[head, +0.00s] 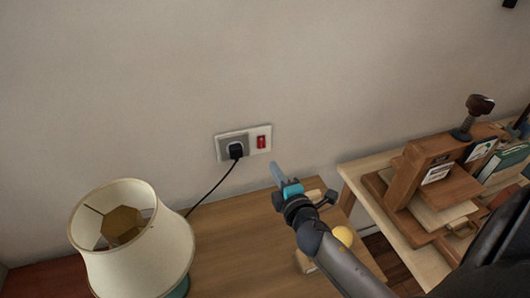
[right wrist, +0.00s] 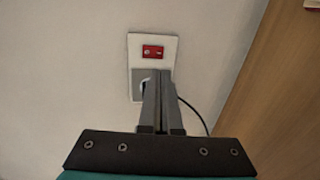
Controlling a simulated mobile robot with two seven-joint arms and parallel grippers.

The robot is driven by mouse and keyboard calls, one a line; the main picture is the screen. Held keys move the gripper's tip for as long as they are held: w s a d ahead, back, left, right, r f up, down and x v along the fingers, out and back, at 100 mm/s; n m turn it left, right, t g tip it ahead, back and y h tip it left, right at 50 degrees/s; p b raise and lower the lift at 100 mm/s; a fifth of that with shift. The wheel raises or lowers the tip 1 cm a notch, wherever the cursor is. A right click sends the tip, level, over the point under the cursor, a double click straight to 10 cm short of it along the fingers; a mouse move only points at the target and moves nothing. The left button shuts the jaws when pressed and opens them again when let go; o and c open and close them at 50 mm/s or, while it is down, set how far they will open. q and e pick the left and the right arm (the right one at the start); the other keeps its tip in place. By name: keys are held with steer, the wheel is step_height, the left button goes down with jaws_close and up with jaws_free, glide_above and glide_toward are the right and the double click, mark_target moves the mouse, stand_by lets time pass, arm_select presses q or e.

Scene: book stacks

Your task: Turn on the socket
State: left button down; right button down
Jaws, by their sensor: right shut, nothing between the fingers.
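The socket (head: 233,146) is a plate on the wall with a black plug (head: 236,151) and cord in its grey left part. A red switch (head: 262,142) sits in its right part. My right gripper (head: 275,168) is shut and empty, just below and right of the switch and seemingly apart from it. In the right wrist view the shut fingers (right wrist: 160,78) overlap the lower part of the socket plate (right wrist: 135,50), and the red switch (right wrist: 153,52) shows above their tips. The fingers partly hide the plug there. My left gripper is not in view.
A lamp with a cream shade (head: 133,240) stands at the left on the wooden table (head: 228,240). A yellow ball (head: 342,236) shows beside my right arm. A wooden desk organizer (head: 425,185) with books and cards stands at the right. The wall around the socket is clear.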

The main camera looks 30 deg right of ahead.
mark_target(261, 147)
steer(key=x, duration=0.8)
steer(key=shift+w+f+b, duration=0.1)
steer(key=shift+w+b, duration=0.2)
steer(key=shift+b, duration=0.1)
steer(key=shift+w+f+b, duration=0.15)
steer(key=shift+f+b, duration=0.1)
steer(key=shift+b, duration=0.9)
steer(key=shift+r, duration=0.2)
